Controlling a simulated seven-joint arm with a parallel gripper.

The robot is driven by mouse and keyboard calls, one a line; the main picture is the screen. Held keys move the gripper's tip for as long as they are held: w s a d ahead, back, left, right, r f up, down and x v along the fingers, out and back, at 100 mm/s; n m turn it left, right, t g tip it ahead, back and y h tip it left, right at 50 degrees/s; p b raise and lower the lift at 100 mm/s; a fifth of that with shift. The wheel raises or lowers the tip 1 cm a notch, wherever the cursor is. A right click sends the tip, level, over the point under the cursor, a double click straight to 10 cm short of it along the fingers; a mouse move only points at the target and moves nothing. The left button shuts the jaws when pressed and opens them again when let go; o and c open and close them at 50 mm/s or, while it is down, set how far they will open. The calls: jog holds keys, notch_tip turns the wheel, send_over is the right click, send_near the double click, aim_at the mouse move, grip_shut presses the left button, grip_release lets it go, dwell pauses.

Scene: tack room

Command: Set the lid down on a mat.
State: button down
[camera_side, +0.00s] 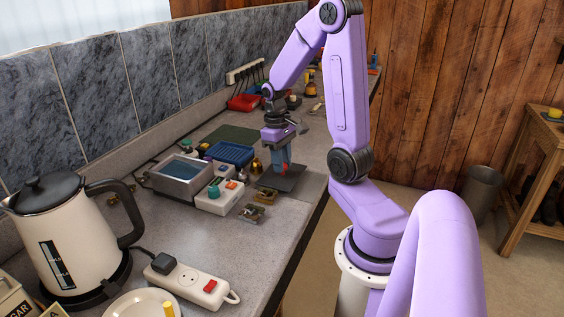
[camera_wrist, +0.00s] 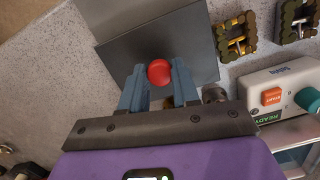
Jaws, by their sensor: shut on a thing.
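My gripper (camera_wrist: 159,80) is shut on a round red knob (camera_wrist: 159,72), with one blue-grey finger on each side. The knob appears to belong to the lid, a flat dark grey plate (camera_wrist: 190,48) lying just beyond the fingertips. In the side view my gripper (camera_side: 283,168) points down over the worktop, and the dark lid (camera_side: 290,183) shows under it. A lighter grey mat (camera_side: 314,187) shows beside the lid, partly covered by it in this view; its edge also shows in the wrist view (camera_wrist: 108,14). I cannot tell whether lid and mat touch.
Left of the lid are an open metal bath (camera_side: 181,180), a white control box (camera_side: 215,197) and a blue tray (camera_side: 230,153). Small metal pieces (camera_side: 252,213) lie in front. A dark green mat (camera_side: 228,136) lies behind. The worktop's front edge is close on the right.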

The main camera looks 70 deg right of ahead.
jog(key=shift+f, duration=0.3)
jog(key=c, duration=0.8)
grip_release()
